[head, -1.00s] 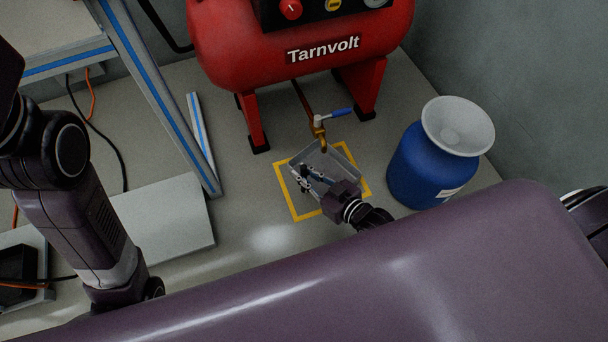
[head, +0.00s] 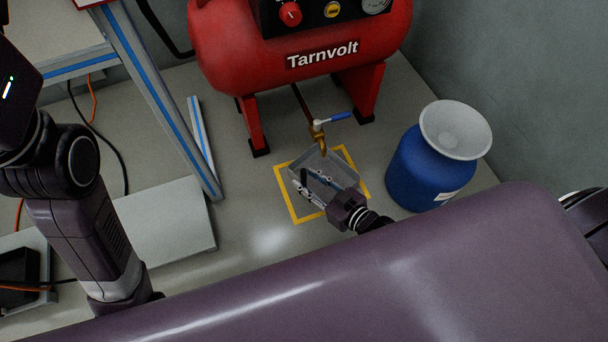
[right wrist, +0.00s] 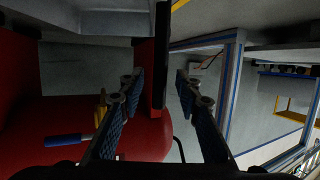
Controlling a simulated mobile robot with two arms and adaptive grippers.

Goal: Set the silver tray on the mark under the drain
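The silver tray (head: 341,163) is a shallow grey metal tray on the floor. It lies within the yellow square mark (head: 283,188), under the brass drain valve (head: 320,138) with its blue lever. My right gripper (head: 302,182) is over the tray and hides part of its floor and front side. In the right wrist view its two fingers (right wrist: 158,82) are apart, with no tray wall clearly seen between them. The valve's blue lever (right wrist: 66,140) shows at the lower left there. My left arm shows at the left in the head view, but its gripper does not.
A red compressor (head: 300,45) stands on legs behind the tray. A blue drum with a white funnel top (head: 425,170) is close on the right. A workbench leg (head: 160,95) and a grey panel (head: 170,225) are on the left. Floor left of the mark is clear.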

